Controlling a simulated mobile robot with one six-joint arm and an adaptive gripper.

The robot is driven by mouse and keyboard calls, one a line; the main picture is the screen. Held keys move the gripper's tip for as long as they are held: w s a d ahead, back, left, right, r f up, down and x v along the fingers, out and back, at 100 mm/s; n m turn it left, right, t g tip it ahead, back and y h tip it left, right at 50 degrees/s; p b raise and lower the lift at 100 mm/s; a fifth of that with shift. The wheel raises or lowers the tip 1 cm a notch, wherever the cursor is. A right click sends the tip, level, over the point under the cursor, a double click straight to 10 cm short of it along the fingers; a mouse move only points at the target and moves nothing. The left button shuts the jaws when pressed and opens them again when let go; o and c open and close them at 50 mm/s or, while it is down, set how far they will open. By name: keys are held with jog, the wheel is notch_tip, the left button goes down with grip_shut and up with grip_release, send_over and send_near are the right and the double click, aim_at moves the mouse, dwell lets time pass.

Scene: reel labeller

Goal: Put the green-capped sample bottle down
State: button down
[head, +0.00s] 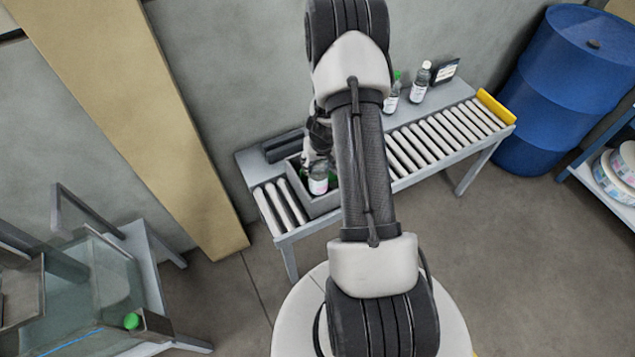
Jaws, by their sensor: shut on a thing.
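My gripper (314,160) is at the grey tray at the left end of the roller conveyor, partly hidden behind my arm. It is shut on a sample bottle (318,184) with a white label, held at or just above the tray. Bits of green show beside the bottle, but I cannot clearly tell its cap from other things in the tray. The grey tray (302,197) has its right side hidden by my arm. I cannot tell whether the bottle touches the tray floor.
Another green-capped bottle (391,95) and a white-capped bottle (420,84) stand on the back ledge beside a dark box (445,70). The roller conveyor (440,130) is clear to its yellow end stop (495,106). A blue drum (560,85) stands right; a machine with a green button (132,321) stands left.

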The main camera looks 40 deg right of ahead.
jog(key=shift+f+b, duration=2.3)
jog(key=shift+f, duration=0.8)
jog(key=shift+f, duration=0.2)
jog(key=c, duration=0.7)
grip_release()
